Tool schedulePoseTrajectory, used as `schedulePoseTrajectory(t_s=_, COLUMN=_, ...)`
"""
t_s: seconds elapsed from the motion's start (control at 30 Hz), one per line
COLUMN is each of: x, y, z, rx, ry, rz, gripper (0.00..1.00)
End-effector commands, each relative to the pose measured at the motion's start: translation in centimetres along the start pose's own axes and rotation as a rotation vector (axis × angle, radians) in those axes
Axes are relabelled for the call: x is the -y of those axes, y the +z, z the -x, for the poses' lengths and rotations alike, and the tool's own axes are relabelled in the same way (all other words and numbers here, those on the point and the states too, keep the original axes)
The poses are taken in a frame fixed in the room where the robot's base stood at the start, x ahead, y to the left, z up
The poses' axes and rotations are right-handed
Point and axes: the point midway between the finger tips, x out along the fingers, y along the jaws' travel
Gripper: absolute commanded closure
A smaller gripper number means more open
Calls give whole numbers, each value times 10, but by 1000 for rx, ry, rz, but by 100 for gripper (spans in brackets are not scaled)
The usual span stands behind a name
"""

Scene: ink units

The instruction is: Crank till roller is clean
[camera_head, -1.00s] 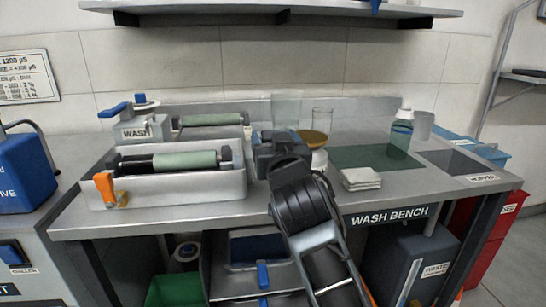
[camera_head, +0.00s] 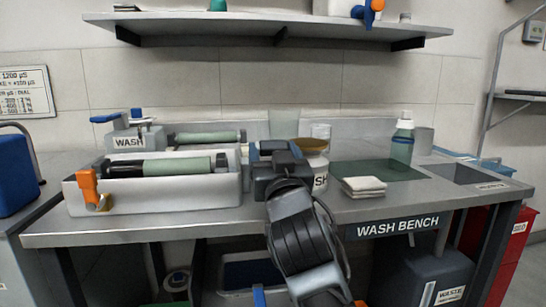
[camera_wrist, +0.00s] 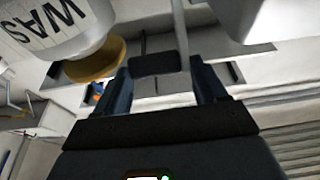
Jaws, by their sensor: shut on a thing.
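The front white tray (camera_head: 150,196) on the wash bench holds a roller (camera_head: 178,166), black along its left part and green over the rest. An orange clamp (camera_head: 89,190) is at the tray's front left. My gripper (camera_head: 280,165) is just right of the tray. In the wrist view, my gripper (camera_wrist: 160,75) has its two dark fingers on either side of a dark block (camera_wrist: 153,65), and is shut on it. I cannot tell whether this block is the crank handle. No crank shows clearly on the front tray; my gripper hides the area at its right.
A second wash unit (camera_head: 134,138) with a blue handle stands behind. A WASH jar (camera_head: 320,180) is close to the right of my gripper. A shelf (camera_head: 270,30) runs above.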

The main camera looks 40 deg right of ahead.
Motion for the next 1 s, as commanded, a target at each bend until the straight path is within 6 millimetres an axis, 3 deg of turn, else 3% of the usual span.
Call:
schedulePoseTrajectory(t_s=0.03, x=-11, y=4, z=-2, rx=9, ry=25, rz=11, gripper=84)
schedulePoseTrajectory(t_s=0.2, x=-11, y=4, z=-2, rx=9, ry=25, rz=11, gripper=84)
schedulePoseTrajectory(t_s=0.23, x=-11, y=4, z=-2, rx=9, ry=24, rz=11, gripper=27)
schedulePoseTrajectory(t_s=0.37, x=-11, y=3, z=-2, rx=8, ry=23, rz=10, gripper=15)
schedulePoseTrajectory(t_s=0.57, x=-9, y=3, z=3, rx=7, ry=19, rz=8, gripper=14)
schedulePoseTrajectory(t_s=1.0, x=-6, y=3, z=67, rx=5, ry=14, rz=8, gripper=14)
